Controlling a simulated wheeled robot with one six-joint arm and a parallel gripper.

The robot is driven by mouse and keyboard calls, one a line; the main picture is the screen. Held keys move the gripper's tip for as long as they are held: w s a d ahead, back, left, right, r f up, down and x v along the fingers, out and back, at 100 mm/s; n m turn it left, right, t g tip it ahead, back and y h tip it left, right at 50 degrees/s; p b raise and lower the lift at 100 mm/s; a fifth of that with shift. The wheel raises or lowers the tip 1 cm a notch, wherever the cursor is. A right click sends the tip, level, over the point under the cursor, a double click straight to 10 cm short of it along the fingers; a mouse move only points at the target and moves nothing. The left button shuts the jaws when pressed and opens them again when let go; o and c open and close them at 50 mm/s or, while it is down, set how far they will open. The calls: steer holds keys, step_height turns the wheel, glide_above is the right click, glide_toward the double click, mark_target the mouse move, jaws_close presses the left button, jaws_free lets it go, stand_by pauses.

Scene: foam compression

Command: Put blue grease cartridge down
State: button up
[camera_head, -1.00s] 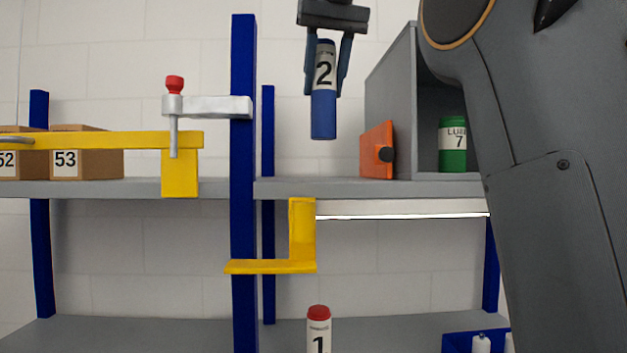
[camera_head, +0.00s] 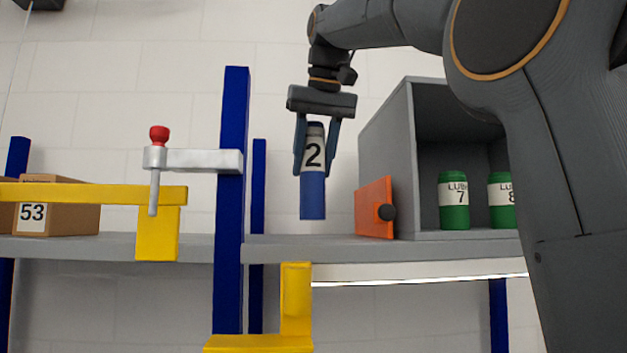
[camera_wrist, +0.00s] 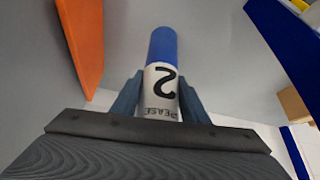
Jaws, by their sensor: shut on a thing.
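The blue grease cartridge (camera_head: 312,192) has a white label with a black 2 and hangs upright in my gripper (camera_head: 316,150). My gripper is shut on its upper part, with one finger on each side. The cartridge's lower end is a little above the level of the grey upper shelf (camera_head: 290,250) in the head view; the exact gap cannot be told. In the wrist view the cartridge (camera_wrist: 160,70) points away from my gripper (camera_wrist: 158,105), its blue end farthest out.
An orange door (camera_head: 375,208) with a black knob stands open just right of the cartridge, on a grey cabinet (camera_head: 383,150) holding green cans (camera_head: 453,202). A blue post (camera_head: 231,190) with a grey clamp (camera_head: 200,160) stands left. A yellow bracket (camera_head: 296,300) is below the shelf edge.

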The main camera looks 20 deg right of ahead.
mark_target(313, 176)
steer(key=shift+f, duration=1.75)
steer(key=shift+f, duration=0.1)
steer(key=o, duration=1.4)
steer(key=shift+f, duration=0.1)
steer(key=shift+r, duration=0.3)
steer(key=v, duration=1.1)
steer(key=shift+b, duration=0.35)
steer(key=shift+s+r, duration=0.25)
steer(key=shift+r, duration=0.1)
